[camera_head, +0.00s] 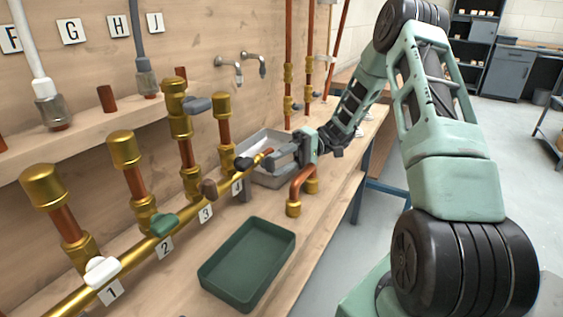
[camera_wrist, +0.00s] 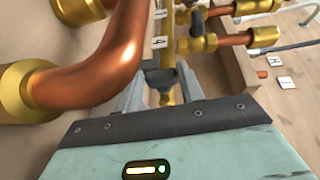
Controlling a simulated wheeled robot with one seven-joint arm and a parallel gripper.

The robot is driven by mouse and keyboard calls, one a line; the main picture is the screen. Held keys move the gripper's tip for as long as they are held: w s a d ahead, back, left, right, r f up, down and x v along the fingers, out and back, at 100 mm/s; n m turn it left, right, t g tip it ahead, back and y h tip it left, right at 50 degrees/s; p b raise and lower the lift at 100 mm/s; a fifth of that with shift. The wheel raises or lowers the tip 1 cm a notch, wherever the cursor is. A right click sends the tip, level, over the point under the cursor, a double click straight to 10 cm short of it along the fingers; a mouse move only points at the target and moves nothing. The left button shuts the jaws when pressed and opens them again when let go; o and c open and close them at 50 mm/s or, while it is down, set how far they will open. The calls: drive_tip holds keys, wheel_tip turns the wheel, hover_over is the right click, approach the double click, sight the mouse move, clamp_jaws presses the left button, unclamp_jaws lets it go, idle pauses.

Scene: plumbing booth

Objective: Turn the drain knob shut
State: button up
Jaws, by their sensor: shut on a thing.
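The brass manifold (camera_head: 135,255) runs along the bench toward my gripper (camera_head: 272,160). My gripper is at the manifold's far end, beyond the label 4. In the wrist view, a dark knob, which looks like the drain knob (camera_wrist: 158,77), sits at the end of the brass pipe between the two fingers of my gripper (camera_wrist: 160,92). The fingers are shut on it, one on each side. In the head view, the fingers mostly hide this knob. I cannot tell its turn angle.
White (camera_head: 102,270), green (camera_head: 163,224), brown (camera_head: 209,188) and black (camera_head: 243,163) valve knobs line the manifold. A bent copper pipe (camera_head: 300,180) stands close beside my gripper. A green tray (camera_head: 215,283) lies in front; a grey basin (camera_head: 262,138) is behind.

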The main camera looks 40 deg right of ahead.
drive_tip(key=shift+w, duration=0.1)
drive_tip(key=o, duration=1)
drive_tip(key=shift+f, duration=0.1)
drive_tip(key=shift+h, duration=0.3)
